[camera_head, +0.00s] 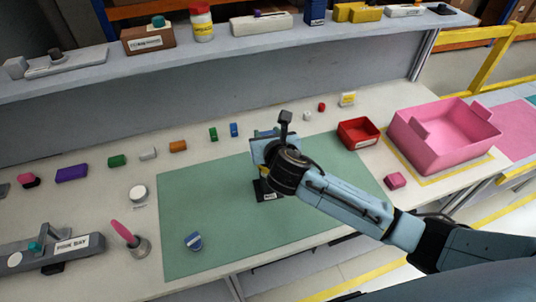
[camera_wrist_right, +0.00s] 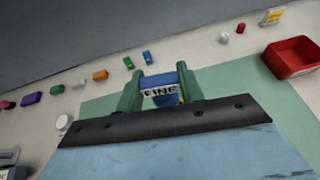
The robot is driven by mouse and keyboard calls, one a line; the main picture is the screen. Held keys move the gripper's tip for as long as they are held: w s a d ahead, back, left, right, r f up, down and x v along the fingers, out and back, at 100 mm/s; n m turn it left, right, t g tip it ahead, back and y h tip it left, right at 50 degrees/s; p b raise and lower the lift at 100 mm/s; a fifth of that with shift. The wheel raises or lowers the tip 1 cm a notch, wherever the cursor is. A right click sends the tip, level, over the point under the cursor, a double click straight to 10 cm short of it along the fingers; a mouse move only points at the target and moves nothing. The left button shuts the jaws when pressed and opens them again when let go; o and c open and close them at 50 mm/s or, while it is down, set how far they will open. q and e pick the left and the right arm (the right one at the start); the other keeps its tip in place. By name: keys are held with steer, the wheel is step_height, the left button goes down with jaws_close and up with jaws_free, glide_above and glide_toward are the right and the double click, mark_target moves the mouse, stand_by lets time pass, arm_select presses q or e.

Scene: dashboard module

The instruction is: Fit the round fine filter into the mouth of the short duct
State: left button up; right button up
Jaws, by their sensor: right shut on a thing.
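My right gripper (camera_wrist_right: 160,82) is shut on a blue piece with a white label reading FINE, the fine filter (camera_wrist_right: 160,92). In the right wrist view its two green fingers stand on either side of the filter. In the head view my right gripper (camera_head: 264,145) is over the back of the green mat, and its own wrist hides the filter. Just below it is a black foot with a white label (camera_head: 267,194), with a bit of yellow above. This may be the short duct's stand; the mouth is hidden. My left gripper is not in view.
A blue-and-white round piece (camera_head: 194,241) lies on the green mat (camera_head: 225,215). A red bin (camera_head: 358,133) and a pink crate (camera_head: 440,140) stand to the right. Several small coloured blocks line the back. A grey fixture (camera_head: 45,255) and a pink-handled tool (camera_head: 125,233) are at left.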

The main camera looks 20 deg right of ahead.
steer(key=shift+f+b, duration=0.45)
steer(key=shift+f, duration=2.95)
steer(key=shift+f, duration=0.2)
steer(key=o, duration=0.9)
steer(key=shift+o, duration=0.2)
steer(key=shift+r, duration=0.2)
steer(key=v, duration=1.2)
steer(key=shift+p, duration=0.45)
